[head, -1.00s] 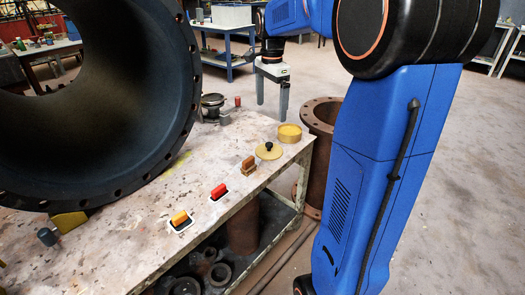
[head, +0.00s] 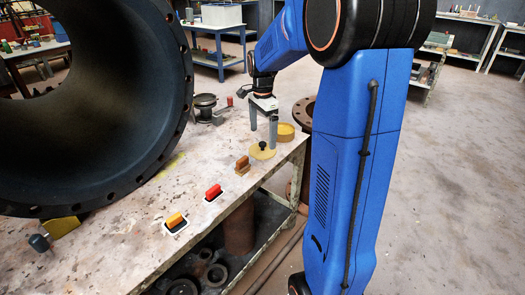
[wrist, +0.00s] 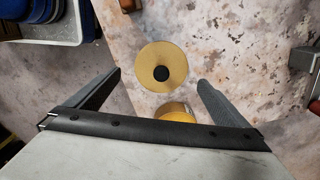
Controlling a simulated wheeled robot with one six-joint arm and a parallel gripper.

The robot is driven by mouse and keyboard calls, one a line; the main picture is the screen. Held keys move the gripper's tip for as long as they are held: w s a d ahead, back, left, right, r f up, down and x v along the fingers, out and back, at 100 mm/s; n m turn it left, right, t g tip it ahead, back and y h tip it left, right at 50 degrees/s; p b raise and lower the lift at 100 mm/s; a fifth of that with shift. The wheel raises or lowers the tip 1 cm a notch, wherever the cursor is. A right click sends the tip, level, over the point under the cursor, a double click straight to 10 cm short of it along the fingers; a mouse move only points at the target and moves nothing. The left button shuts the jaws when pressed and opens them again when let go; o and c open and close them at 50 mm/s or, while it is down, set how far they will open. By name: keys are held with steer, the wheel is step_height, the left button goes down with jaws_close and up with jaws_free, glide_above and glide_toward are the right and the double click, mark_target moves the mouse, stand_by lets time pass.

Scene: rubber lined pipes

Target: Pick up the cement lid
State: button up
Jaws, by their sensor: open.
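The cement lid is a flat yellow disc (head: 262,151) with a black knob, lying on the workbench near its far right end. In the wrist view the lid (wrist: 162,68) lies ahead of the fingertips, its dark knob upward. My gripper (head: 263,131) is open and empty, pointing down above the bench just behind the lid. In the wrist view its two fingers (wrist: 160,82) stand wide apart on either side of the lid. A round yellow tin (head: 285,132) stands beside the lid, partly hidden by the gripper body in the wrist view (wrist: 176,112).
The workbench (head: 130,235) also holds a wooden-handled brush (head: 242,165), red (head: 213,193) and orange (head: 175,222) handled items, and a dark metal pot (head: 205,106). A huge black flanged pipe (head: 150,130) fills the left. A rusty flanged pipe (head: 303,110) stands past the bench's right end.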

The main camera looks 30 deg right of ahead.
mark_target(263, 143)
steer(key=shift+w+f, duration=0.15)
steer(key=shift+f, duration=2.6)
steer(key=shift+c, duration=0.6)
steer(key=c, duration=0.8)
